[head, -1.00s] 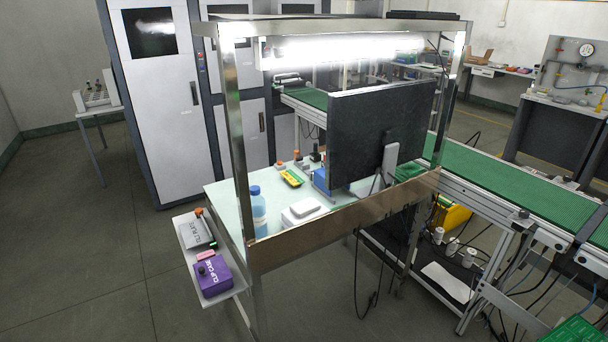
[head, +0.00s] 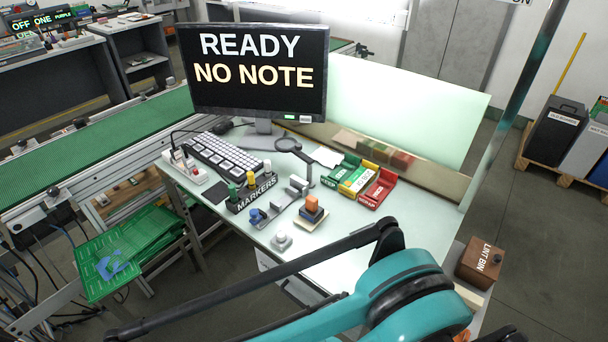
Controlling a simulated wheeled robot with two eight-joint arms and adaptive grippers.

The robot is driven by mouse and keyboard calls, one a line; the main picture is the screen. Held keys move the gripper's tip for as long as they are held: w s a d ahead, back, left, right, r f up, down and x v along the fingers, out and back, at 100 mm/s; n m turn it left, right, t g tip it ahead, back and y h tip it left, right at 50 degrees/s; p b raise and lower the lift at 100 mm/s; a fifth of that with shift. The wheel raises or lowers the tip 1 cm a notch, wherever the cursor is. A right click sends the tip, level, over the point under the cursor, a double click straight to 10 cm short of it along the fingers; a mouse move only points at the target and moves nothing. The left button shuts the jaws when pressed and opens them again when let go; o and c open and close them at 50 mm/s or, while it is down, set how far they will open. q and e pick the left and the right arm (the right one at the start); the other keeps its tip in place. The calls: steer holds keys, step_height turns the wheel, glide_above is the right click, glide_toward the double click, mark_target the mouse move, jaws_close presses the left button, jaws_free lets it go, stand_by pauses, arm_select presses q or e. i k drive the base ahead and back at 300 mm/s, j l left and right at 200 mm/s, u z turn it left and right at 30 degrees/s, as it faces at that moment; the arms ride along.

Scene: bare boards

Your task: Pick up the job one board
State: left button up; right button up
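Green boards (head: 150,232) lie overlapping on a low stand left of the workbench in the head view. A small blue object (head: 113,266) rests on the nearest one. I cannot read any job label on them, so I cannot tell which is the job one board. A teal and black arm of mine crosses the lower right foreground, in front of the bench. No gripper fingers show in the view.
The workbench (head: 345,262) holds a monitor (head: 258,72) reading "READY NO NOTE", a keyboard (head: 215,155), a markers holder (head: 252,195) and coloured trays (head: 378,188). A green conveyor (head: 95,140) runs at left. A lint bin (head: 481,262) is at right.

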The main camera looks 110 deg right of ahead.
mark_target(360, 177)
steer(key=z, duration=4.05)
steer(key=i+j, duration=0.1)
steer(key=j, duration=0.5)
steer(key=i+j, duration=0.15)
steer(key=j, duration=0.15)
steer(key=i+j+z, duration=0.1)
steer(key=j+z, duration=1)
steer(key=z, duration=0.15)
